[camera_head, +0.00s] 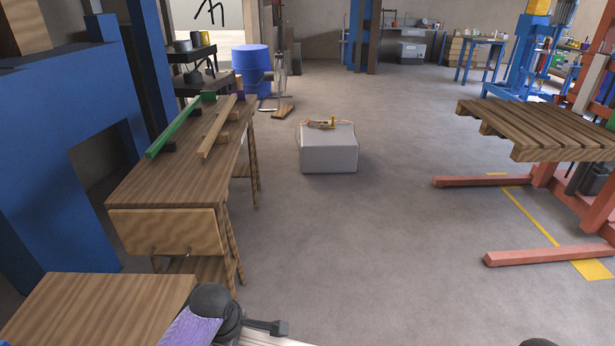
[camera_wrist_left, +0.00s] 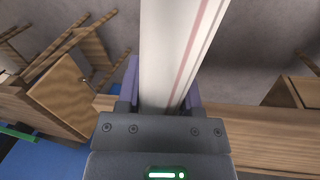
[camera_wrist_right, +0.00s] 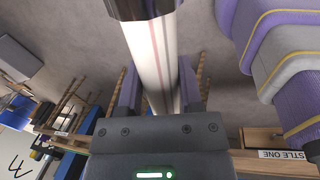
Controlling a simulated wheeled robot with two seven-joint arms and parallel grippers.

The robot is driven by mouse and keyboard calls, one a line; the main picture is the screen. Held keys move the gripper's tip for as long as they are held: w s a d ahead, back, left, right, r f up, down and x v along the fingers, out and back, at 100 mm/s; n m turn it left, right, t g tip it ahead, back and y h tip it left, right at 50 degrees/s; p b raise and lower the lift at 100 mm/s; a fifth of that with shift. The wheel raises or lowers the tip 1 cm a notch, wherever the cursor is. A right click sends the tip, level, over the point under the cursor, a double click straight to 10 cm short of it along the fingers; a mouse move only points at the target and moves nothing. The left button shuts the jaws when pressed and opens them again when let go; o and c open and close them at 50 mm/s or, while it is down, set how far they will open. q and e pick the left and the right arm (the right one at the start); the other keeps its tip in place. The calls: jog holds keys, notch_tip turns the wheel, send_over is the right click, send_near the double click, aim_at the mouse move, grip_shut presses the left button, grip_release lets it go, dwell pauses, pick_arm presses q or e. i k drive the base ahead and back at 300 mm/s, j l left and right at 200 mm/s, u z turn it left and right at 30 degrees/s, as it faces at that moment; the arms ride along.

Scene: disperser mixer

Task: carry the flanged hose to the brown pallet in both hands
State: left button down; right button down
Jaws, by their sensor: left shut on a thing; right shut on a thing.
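The flanged hose is a thick white tube with a thin red stripe. In the left wrist view the hose (camera_wrist_left: 178,40) runs between the fingers of my left gripper (camera_wrist_left: 163,88), which is shut on it. In the right wrist view the hose (camera_wrist_right: 150,48) lies between the fingers of my right gripper (camera_wrist_right: 157,90), also shut on it. A dark flange (camera_wrist_right: 140,8) caps its end there. In the head view both grippers are mostly below the picture. The brown pallet (camera_head: 545,125) is at the right, raised above the floor; nothing lies on it.
A wooden workbench (camera_head: 165,190) with a green bar stands at the left, and a wooden top (camera_head: 95,305) lies near front left. A grey box (camera_head: 329,155) stands mid-floor. Red legs (camera_head: 545,255) reach out below the pallet.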

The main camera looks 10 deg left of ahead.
aim_at(514, 118)
jog(key=i+l+z, duration=0.1)
jog(key=i+z, duration=0.35)
jog(key=i, duration=4.8)
jog(key=i+j+z, duration=0.1)
jog(key=i+z, duration=0.15)
jog(key=i, duration=0.35)
jog(key=i+j+z, duration=0.15)
jog(key=i+z, duration=0.15)
jog(key=i, duration=0.25)
jog(key=z, duration=1.45)
